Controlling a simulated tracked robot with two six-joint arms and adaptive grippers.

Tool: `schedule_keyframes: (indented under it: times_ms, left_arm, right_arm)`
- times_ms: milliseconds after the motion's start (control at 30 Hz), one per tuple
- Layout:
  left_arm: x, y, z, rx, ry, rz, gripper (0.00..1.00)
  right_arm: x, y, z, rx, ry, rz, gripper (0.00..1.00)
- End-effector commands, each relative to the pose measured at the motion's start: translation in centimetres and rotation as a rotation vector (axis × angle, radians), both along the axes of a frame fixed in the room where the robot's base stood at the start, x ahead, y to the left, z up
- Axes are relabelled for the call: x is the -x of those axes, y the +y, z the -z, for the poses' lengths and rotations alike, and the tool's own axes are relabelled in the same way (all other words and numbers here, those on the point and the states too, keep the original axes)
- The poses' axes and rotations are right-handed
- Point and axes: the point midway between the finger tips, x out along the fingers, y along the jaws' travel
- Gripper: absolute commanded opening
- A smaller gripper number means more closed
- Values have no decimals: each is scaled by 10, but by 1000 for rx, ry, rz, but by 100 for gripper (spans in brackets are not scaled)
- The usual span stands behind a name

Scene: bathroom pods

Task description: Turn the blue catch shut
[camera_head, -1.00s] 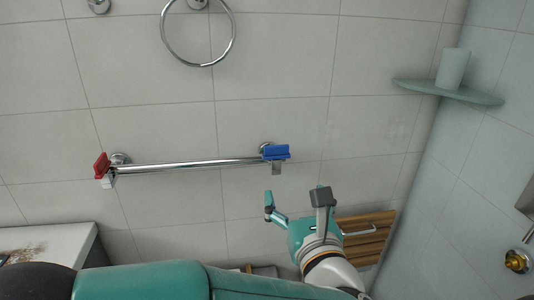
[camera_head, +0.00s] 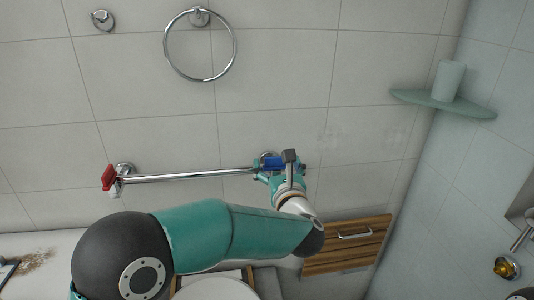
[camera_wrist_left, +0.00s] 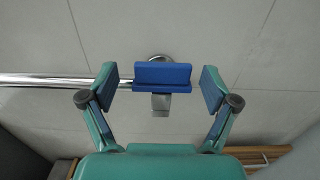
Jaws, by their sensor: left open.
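The blue catch (camera_wrist_left: 163,76) sits at the right end of a chrome rail on the tiled wall. In the left wrist view its long side lies level, in line with the rail. My left gripper (camera_wrist_left: 158,82) is open, with one finger on each side of the catch and a visible gap at both sides. In the head view the left gripper (camera_head: 273,168) is at the catch (camera_head: 279,162) and hides part of it. My right gripper is in neither view.
The chrome rail (camera_head: 190,174) runs left to a red catch (camera_head: 108,177). A towel ring (camera_head: 234,47) hangs above. A corner shelf (camera_head: 445,104) with a cup (camera_head: 448,80) is at right. A wooden slatted piece (camera_head: 347,246) stands below right. The wall around the blue catch is clear.

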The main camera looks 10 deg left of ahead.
Motion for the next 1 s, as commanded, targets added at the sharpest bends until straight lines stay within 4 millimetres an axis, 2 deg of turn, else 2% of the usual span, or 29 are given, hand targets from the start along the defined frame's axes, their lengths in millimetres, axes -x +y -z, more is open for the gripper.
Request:
schedule_keyframes:
  times_ms: [333, 367, 700, 733, 1000]
  left_arm:
    - [-4, 2, 1, -1, 1, 1, 88]
    - [-4, 2, 1, -1, 1, 1, 84]
    - [-4, 2, 1, 0, 1, -1, 28]
    - [-4, 12, 1, 1, 1, -5, 28]
    - [-4, 5, 1, 2, 0, -1, 28]
  right_arm:
    - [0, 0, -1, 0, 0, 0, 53]
    - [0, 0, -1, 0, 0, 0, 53]
    - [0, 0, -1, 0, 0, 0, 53]
    - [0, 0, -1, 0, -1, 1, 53]
    - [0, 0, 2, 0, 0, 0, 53]
